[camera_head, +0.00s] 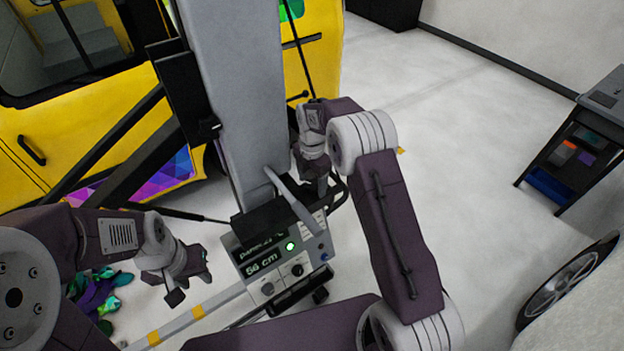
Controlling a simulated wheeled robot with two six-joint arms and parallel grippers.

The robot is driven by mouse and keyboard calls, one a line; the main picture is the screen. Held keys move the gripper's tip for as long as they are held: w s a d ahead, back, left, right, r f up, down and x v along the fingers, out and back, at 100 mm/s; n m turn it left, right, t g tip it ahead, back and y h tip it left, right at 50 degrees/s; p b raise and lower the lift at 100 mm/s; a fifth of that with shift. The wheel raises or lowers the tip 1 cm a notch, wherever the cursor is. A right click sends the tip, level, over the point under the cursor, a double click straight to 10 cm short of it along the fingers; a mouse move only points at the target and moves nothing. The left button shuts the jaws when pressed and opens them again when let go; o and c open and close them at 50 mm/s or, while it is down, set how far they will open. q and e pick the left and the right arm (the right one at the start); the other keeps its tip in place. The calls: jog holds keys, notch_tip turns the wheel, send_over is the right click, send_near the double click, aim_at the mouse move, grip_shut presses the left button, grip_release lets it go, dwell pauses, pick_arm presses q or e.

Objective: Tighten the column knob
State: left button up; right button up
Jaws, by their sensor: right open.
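The grey column (243,75) rises from behind a control box (262,252) whose screen reads 56 cm. A small dark knob-like part (214,127) shows on the black bracket at the column's left side; I cannot tell for sure that it is the column knob. My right gripper (318,188) is open, pointing down just right of the column above the box. Its fingertips are partly hidden, and I cannot tell whether it touches anything. My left gripper (190,284) is open and empty, left of the box and apart from it.
A yellow vehicle (100,130) stands behind the column at left. Crumpled colourful material (97,295) lies on the floor at left. A grey rail with yellow marks (190,317) runs along the floor. A tool cart (590,130) and a wheel (570,282) are at right. Open floor (480,180) lies between.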

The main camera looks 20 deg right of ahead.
jog(key=shift+w+d, duration=0.1)
jog(key=c, duration=1.4)
jog(key=shift+o, duration=0.2)
